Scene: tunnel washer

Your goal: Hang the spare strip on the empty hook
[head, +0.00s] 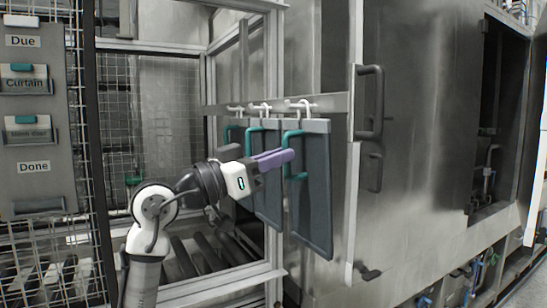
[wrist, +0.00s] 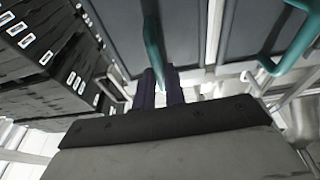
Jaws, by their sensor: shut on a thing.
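Dark grey strips with teal handles are side by side below a metal rail in the head view. My gripper (head: 288,156), with purple fingers, is shut on the teal handle (head: 291,138) of the rightmost strip (head: 315,205). In the wrist view the fingers (wrist: 160,78) close around a teal handle (wrist: 152,40), with grey panel behind it. The rightmost strip is upright, its top edge close under a white hook (head: 300,104). I cannot tell whether it hangs on that hook. The middle strip (head: 267,205) is partly hidden behind my gripper.
Further white hooks (head: 262,107) sit along the rail (head: 332,103). A steel door with a dark handle (head: 370,100) stands close on the right. A grey board (head: 45,170) with "Due" and "Done" labels is at the left, beside wire mesh.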

